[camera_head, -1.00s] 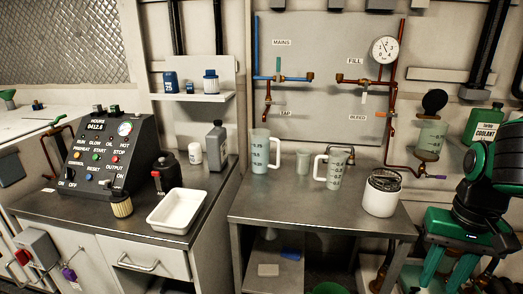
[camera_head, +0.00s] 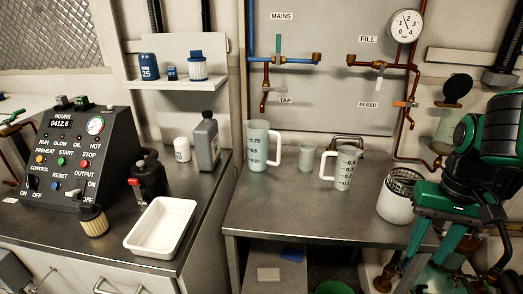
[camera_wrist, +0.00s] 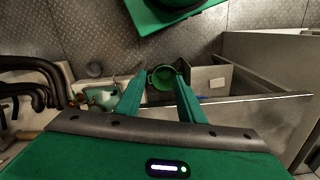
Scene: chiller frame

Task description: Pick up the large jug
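The large jug (camera_head: 257,150) is a pale, translucent measuring jug with marks up to 0.75. It stands upright at the left back of the metal bench (camera_head: 275,205), with its handle to the right. A smaller jug (camera_head: 346,170), with its handle to the left, stands to its right, and a small cup (camera_head: 307,158) is between them. My gripper (camera_wrist: 160,77) is open and empty in the wrist view, pointing down toward the floor. In the head view my arm and gripper are at the right, past the bench's right end and apart from the large jug. The wrist view does not show the jug.
A white canister (camera_head: 396,203) stands at the bench's right end, close to my arm. A grey bottle (camera_head: 207,143) and a white tray (camera_head: 162,226) are on the left counter. Red pipes and a gauge (camera_head: 406,24) are on the wall. A green bucket (camera_wrist: 163,78) is below.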

